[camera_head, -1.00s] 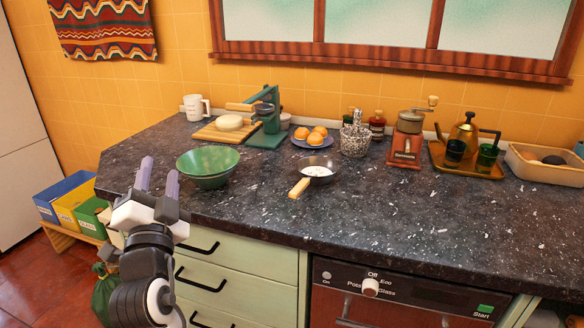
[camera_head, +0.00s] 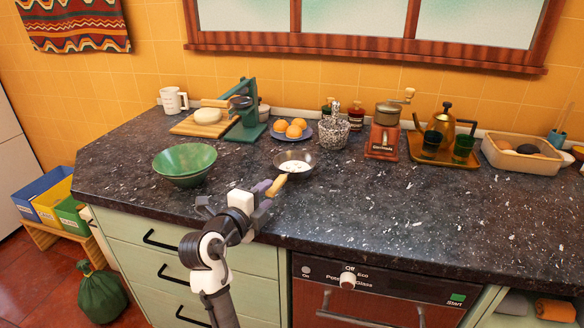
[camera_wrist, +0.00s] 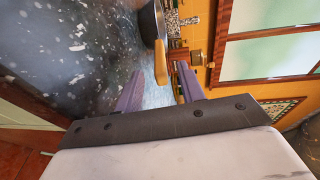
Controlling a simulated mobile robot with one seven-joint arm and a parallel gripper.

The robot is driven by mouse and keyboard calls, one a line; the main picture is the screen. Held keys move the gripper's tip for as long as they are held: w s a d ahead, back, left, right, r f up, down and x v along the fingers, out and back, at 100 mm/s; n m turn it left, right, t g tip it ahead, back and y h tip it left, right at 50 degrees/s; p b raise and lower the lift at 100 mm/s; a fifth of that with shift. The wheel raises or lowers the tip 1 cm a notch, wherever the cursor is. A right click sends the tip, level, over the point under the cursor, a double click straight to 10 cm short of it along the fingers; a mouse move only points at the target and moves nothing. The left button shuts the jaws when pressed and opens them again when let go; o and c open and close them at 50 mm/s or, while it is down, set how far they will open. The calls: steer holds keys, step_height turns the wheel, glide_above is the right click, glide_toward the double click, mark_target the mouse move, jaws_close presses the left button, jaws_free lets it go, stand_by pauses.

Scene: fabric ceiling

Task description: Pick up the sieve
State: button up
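The sieve has a round dark metal bowl (camera_head: 296,165) with a pale, speckled inside and a short yellow wooden handle (camera_head: 277,185). It rests on the dark counter with the handle toward the counter's front edge. My gripper (camera_head: 265,188) is at the handle's near end. In the wrist view my gripper (camera_wrist: 159,82) is open. Its two purple fingers stand apart, and the handle (camera_wrist: 161,64) shows between and ahead of them, with part of the bowl (camera_wrist: 148,24) beyond. I cannot tell whether a finger touches the handle.
A green bowl (camera_head: 184,162) stands left of the sieve. Behind are a plate of oranges (camera_head: 292,138), a speckled cup (camera_head: 333,134), a green press (camera_head: 246,117) and a coffee grinder (camera_head: 383,142). A tray with a kettle (camera_head: 440,120) is farther right. The counter right of the sieve is clear.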

mark_target(274, 186)
steer(key=p+x, duration=0.2)
steer(key=x, duration=0.2)
steer(key=shift+w+r, duration=0.1)
steer(key=shift+w, duration=0.4)
steer(key=shift+w+d+f+p, duration=0.2)
steer(key=shift+w+p, duration=0.1)
steer(key=shift+w, duration=0.1)
jaws_close()
